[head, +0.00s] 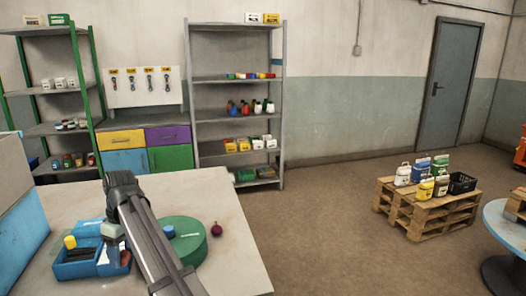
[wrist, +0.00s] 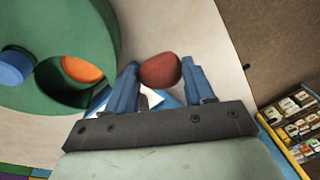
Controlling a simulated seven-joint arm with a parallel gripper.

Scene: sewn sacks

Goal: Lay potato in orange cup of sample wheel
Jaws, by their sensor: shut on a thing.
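My gripper (wrist: 162,76) is shut on the potato (wrist: 160,69), a reddish-brown lump held between its blue fingertips in the wrist view. In the head view my gripper (head: 113,234) is partly behind my arm, above the blue tray; a small reddish patch shows there. The sample wheel (head: 190,246) is a green disc on the table, partly covered by my arm. It also shows at the left of the wrist view (wrist: 95,25), where the orange cup (wrist: 82,69) shows inside a dark opening and looks empty. The potato is apart from the wheel.
A blue tray (head: 70,270) with dark contents and a yellow item (head: 70,242) stands left on the table. A blue knob (head: 169,231) rises from the wheel. A dark red round vegetable (head: 216,229) lies right of the wheel. The table's front right (head: 235,270) is clear.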

